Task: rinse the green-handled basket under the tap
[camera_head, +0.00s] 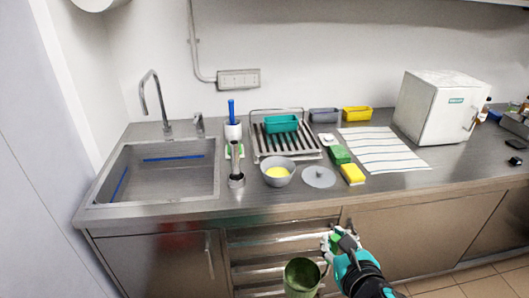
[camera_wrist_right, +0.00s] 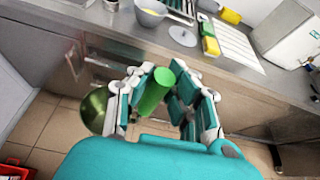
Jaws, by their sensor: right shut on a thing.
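The basket (camera_head: 302,277) hangs low in front of the counter in the head view and looks dark green inside. In the right wrist view the basket (camera_wrist_right: 95,110) is a round bowl shape left of the fingers. My right gripper (camera_head: 338,241) is shut on its green handle (camera_wrist_right: 155,92), which stands between the fingers. The tap (camera_head: 152,98) rises behind the sink (camera_head: 206,175) at the left of the counter, well away from the basket. I cannot tell whether water runs. My left gripper is not in view.
On the counter right of the sink stand a blue-handled brush (camera_head: 232,120) in a holder, a grey bowl (camera_head: 278,173) with yellow contents, a drying rack (camera_head: 262,145), sponges (camera_head: 352,174) and a striped cloth (camera_head: 385,150). A white box (camera_head: 437,105) stands further right. The counter's front edge lies above the basket.

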